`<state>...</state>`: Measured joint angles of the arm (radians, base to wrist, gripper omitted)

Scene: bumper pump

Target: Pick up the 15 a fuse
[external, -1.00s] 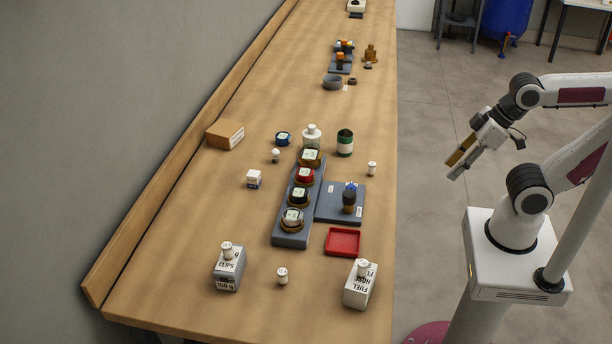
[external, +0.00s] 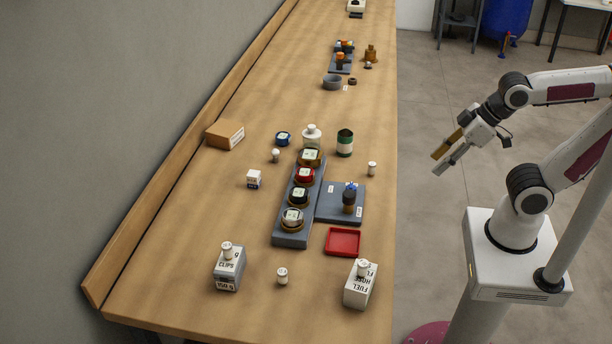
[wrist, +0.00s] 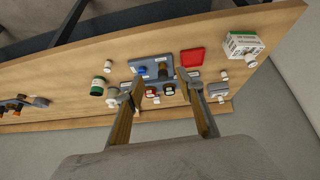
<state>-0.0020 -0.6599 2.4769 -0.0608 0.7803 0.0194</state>
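I cannot pick out the 15 A fuse for certain, because the labels are too small to read. A small white box with a dark printed label (external: 254,179) stands alone on the left half of the bench and may be it. My gripper (external: 437,164) is open and empty, in the air right of the bench edge, well away from every object. In the wrist view my two fingers (wrist: 164,82) are spread apart with nothing held, and the bench items lie beyond them.
A grey rack (external: 290,238) holds several round capped items. Beside it are a grey plate (external: 328,213) with a dark pump-like part, and a red tray (external: 343,241). Labelled boxes stand front left (external: 228,271) and front right (external: 359,291). A cardboard box (external: 225,135) is near the wall.

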